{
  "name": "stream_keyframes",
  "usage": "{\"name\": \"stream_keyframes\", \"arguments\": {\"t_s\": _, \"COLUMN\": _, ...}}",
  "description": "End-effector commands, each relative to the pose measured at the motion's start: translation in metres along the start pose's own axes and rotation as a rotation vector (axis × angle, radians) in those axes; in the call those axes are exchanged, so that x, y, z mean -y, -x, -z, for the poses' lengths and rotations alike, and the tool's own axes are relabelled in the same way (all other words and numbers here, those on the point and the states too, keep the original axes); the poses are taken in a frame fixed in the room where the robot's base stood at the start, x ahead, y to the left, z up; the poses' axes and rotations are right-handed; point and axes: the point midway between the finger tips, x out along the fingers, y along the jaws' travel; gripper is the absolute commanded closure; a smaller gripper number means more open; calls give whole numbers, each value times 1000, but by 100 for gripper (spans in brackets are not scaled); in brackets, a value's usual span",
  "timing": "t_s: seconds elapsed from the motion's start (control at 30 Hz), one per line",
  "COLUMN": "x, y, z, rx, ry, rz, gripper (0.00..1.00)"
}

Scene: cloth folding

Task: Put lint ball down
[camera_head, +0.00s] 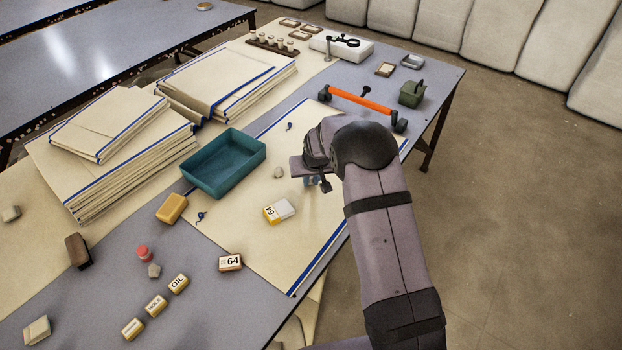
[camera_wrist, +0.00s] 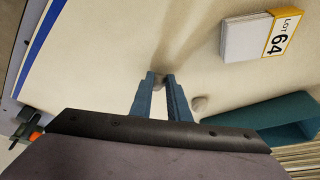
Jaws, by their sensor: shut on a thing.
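My gripper (camera_head: 312,182) is low over the cream cloth (camera_head: 300,235) with blue edges. In the wrist view its blue fingers (camera_wrist: 159,80) are closed together at the tips on a small pale thing, probably a lint ball (camera_wrist: 156,77); little of it shows. I cannot tell whether it touches the cloth. A pale grey lint lump (camera_head: 278,172) lies on the cloth left of my gripper; in the wrist view this lump (camera_wrist: 199,104) is just right of the fingers. The teal tray (camera_head: 188,172) stands further left, at the cloth's edge.
A white and yellow block marked 64 (camera_head: 279,211) lies on the cloth. Blue thread bits (camera_head: 201,217) (camera_head: 289,126) lie there too. An orange-handled tool (camera_head: 360,101) is beyond my arm. Stacks of cloth (camera_head: 120,150) fill the left. Bare cloth surrounds the block.

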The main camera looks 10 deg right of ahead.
Motion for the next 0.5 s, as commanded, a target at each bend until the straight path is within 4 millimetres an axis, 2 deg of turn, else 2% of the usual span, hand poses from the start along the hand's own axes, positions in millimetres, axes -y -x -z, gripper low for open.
{"name": "stream_keyframes", "arguments": {"t_s": 0.4, "x": 0, "y": -6, "z": -2, "rx": -2, "ry": 0, "rz": 0, "gripper": 100}}
{"name": "stream_keyframes", "arguments": {"t_s": 0.43, "x": 0, "y": -6, "z": -2, "rx": -3, "ry": 1, "rz": 0, "gripper": 82}}
{"name": "stream_keyframes", "arguments": {"t_s": 0.5, "x": 0, "y": -5, "z": -1, "rx": -2, "ry": 1, "rz": 0, "gripper": 66}}
